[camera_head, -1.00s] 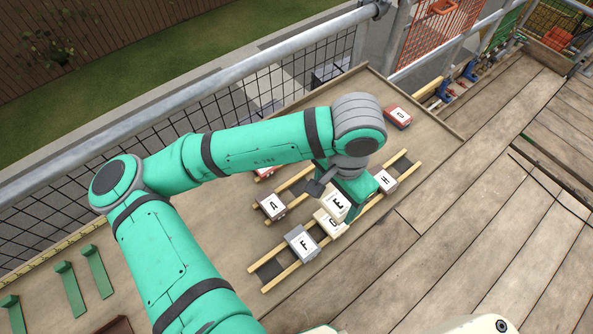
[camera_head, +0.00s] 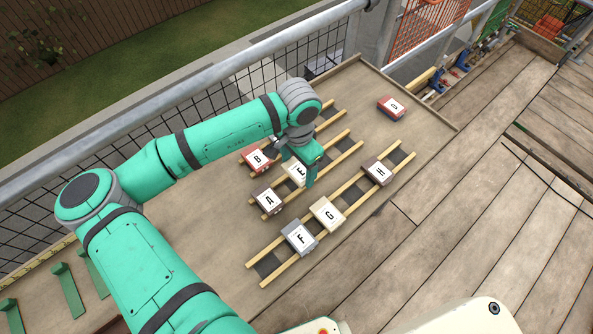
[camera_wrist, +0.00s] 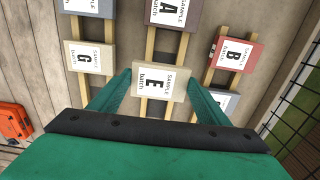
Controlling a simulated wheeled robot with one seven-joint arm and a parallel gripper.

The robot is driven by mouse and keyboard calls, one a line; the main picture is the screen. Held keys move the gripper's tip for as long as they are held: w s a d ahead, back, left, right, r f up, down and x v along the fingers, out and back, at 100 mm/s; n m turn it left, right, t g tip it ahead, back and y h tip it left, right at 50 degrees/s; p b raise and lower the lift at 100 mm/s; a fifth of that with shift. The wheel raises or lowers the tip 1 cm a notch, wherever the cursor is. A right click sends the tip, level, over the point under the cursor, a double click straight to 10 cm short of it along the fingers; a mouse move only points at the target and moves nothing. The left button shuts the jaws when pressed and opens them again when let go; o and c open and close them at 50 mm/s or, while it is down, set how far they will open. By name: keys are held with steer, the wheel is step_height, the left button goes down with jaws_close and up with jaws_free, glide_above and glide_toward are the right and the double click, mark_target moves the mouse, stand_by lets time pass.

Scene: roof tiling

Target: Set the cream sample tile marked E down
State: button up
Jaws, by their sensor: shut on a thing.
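The cream tile marked E (camera_head: 295,172) is between the two fingers of my gripper (camera_head: 301,172), over or on the middle pair of wooden battens (camera_head: 341,144). In the wrist view the E tile (camera_wrist: 161,83) sits between the green fingertips (camera_wrist: 160,84), which are shut on it. Whether its underside touches the battens I cannot tell. The grey-brown tile A (camera_head: 268,201) lies on the same battens, nearer the front left. Part of tile E is hidden by my gripper in the head view.
Red tile B (camera_head: 257,159) lies on the far battens, with a bluish tile (camera_wrist: 232,104) beside it. Tiles F (camera_head: 299,238), G (camera_head: 327,213) and H (camera_head: 380,171) lie on the near battens. Red tile D (camera_head: 392,107) is at the board's right. Mesh railing (camera_head: 200,126) runs behind.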

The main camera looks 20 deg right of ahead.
mark_target(297, 169)
steer(key=shift+w+a+f, duration=0.1)
steer(key=shift+w+f, duration=0.05)
steer(key=shift+f, duration=0.8)
steer(key=shift+w+f, duration=0.1)
steer(key=shift+f, duration=0.8)
steer(key=shift+f, duration=0.45)
steer(key=o, duration=1.2)
steer(key=shift+c, duration=0.2)
steer(key=shift+r, duration=0.1)
step_height(297, 169, up, 13)
steer(key=shift+w, duration=0.1)
steer(key=shift+a, duration=0.1)
